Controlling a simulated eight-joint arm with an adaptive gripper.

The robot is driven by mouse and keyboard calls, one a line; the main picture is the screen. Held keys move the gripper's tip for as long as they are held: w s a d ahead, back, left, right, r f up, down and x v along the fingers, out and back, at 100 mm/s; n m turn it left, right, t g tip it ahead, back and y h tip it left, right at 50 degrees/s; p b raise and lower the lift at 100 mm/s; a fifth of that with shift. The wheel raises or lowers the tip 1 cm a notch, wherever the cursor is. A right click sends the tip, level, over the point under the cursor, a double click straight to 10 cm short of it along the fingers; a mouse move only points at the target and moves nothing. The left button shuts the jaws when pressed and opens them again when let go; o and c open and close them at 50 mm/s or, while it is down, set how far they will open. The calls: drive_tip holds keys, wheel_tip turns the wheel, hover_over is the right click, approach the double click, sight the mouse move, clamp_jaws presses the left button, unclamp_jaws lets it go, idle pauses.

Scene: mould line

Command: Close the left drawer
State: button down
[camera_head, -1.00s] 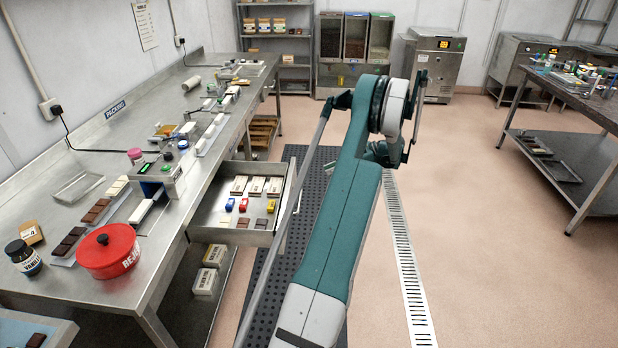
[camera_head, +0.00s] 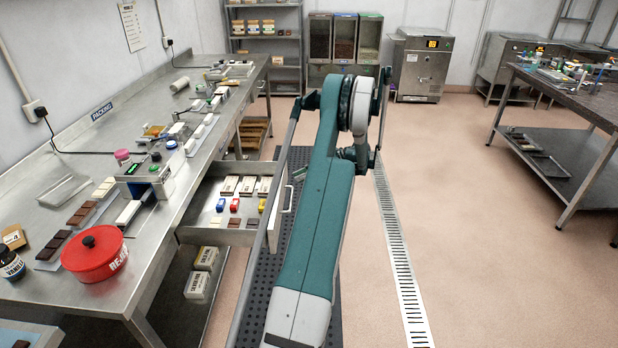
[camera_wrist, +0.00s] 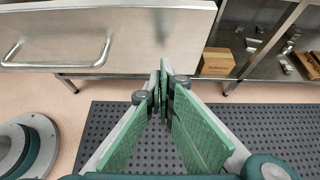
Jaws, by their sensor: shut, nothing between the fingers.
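The drawer (camera_head: 207,236) stands pulled out from under the steel packing table. It holds several bars and small red, blue and yellow pieces. In the wrist view its steel front (camera_wrist: 130,30) fills the upper left, with a bar handle (camera_wrist: 57,52) on it. My gripper (camera_wrist: 161,76) is shut and empty, its green-padded fingers meeting at the tips. The tips appear at the lower right part of the drawer front; I cannot tell if they touch it.
The packing table (camera_head: 150,240) carries a red pot (camera_head: 94,256), trays and a scale-like device. White boxes (camera_head: 202,270) sit on the shelf below. A dark perforated mat (camera_head: 262,300) lies under my arm. Open floor lies to the right, up to another steel table (camera_head: 560,90).

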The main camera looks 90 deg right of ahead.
drive_tip(key=shift+w, duration=1.35)
drive_tip(key=shift+w, duration=0.1)
approach(229, 179)
drive_tip(key=w, duration=0.4)
drive_tip(key=w+f, duration=0.1)
drive_tip(key=w, duration=0.3)
drive_tip(key=w+f+b, duration=0.1)
drive_tip(key=w, duration=0.4)
drive_tip(key=shift+a, duration=0.25)
drive_tip(key=shift+w, duration=0.1)
drive_tip(key=shift+s, duration=0.5)
drive_tip(key=s, duration=0.3)
drive_tip(key=shift+s+f, duration=0.1)
drive_tip(key=shift+s, duration=0.15)
drive_tip(key=p+v, duration=0.2)
drive_tip(key=v, duration=0.8)
drive_tip(key=shift+s, duration=0.2)
